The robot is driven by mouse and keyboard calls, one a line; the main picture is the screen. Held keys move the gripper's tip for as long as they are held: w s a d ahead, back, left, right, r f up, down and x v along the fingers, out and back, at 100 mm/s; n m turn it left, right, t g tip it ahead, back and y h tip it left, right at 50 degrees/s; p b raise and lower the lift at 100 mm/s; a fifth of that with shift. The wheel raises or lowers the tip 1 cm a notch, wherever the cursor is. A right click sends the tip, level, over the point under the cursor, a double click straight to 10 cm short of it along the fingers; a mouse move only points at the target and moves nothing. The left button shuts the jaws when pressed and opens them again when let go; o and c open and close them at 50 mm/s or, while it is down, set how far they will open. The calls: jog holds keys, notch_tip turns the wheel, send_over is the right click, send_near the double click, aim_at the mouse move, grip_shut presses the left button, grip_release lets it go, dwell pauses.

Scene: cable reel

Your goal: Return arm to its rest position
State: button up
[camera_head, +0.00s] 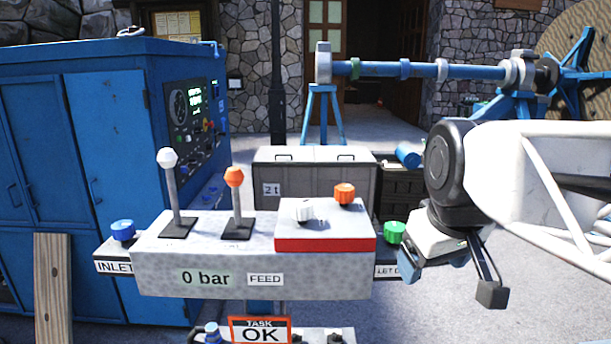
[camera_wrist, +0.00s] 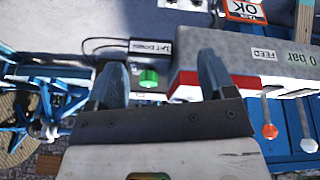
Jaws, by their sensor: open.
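My gripper (camera_head: 452,277) is at the right in the head view, beside the right end of the grey control box (camera_head: 165,268). Its fingers are apart with nothing between them. In the wrist view my gripper (camera_wrist: 165,82) shows both fingers spread, and the green knob (camera_wrist: 149,78) appears beyond the gap. In the head view the green knob (camera_head: 394,232) sits on the box's right side, left of my gripper and apart from it. My white arm reaches in from the right edge. The label below the box reads "TASK OK" (camera_head: 260,330).
The box carries a white-tipped lever (camera_head: 169,158), an orange-tipped lever (camera_head: 234,178), a white knob (camera_head: 302,209), an orange knob (camera_head: 344,193) and a blue inlet knob (camera_head: 122,230). A blue cabinet (camera_head: 105,150) stands left. A blue reel shaft (camera_head: 430,70) spans behind. Open floor lies lower right.

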jog(key=s+f+m+t, duration=0.2)
jog(key=s+f+m, duration=0.1)
jog(key=s, duration=0.5)
notch_tip(320, 180, down, 10)
jog(key=w+g, duration=0.1)
jog(key=g, duration=0.2)
jog(key=shift+w, duration=0.15)
jog(key=shift+d+r, duration=0.1)
dwell(1.2)
